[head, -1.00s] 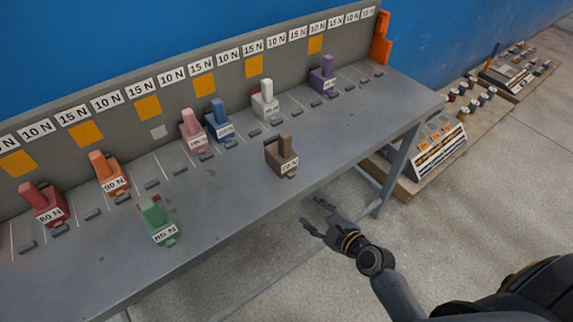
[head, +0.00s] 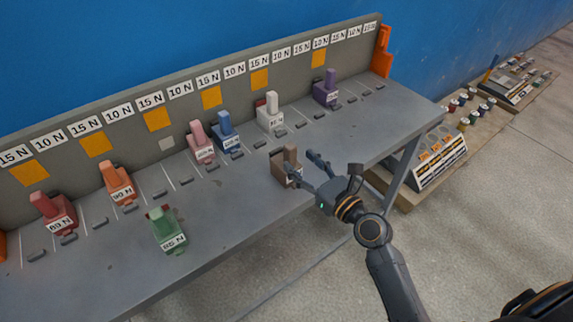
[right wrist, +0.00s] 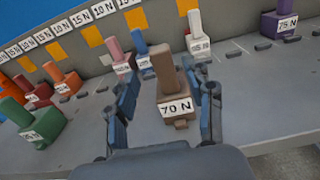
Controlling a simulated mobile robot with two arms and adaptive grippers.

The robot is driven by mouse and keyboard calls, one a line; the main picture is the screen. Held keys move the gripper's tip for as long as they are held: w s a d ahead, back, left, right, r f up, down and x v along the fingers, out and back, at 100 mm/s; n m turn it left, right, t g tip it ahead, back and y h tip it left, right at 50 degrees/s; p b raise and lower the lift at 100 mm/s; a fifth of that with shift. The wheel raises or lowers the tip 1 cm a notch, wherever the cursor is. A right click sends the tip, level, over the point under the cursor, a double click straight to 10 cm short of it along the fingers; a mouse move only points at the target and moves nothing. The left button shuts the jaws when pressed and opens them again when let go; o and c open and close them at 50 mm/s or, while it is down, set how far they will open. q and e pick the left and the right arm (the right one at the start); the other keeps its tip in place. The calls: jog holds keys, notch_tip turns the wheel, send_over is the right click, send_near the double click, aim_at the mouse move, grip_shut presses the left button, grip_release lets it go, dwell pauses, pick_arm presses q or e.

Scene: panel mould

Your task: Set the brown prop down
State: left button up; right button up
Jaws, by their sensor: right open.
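The brown prop (head: 281,170), a block with an upright post, stands upright on the grey bench (head: 225,206) near its front edge. In the right wrist view the brown prop (right wrist: 170,94) carries a label reading 70 N. My right gripper (head: 308,163) is open right by the brown prop, with its fingers reaching toward it from the right. In the right wrist view the open fingers (right wrist: 170,100) lie on either side of the prop, with visible gaps. My left gripper does not show.
A green prop (head: 167,232) stands near the front edge to the left. Pink (head: 201,145), blue (head: 227,135), white (head: 270,115) and purple (head: 326,90) props stand behind. Red (head: 53,214) and orange (head: 117,182) props stand further left. Small grey stops line the bench.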

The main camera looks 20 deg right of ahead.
aim_at(294, 154)
jog(key=x, duration=0.7)
jog(key=shift+d+f, duration=0.1)
jog(key=shift+d, duration=0.05)
grip_shut()
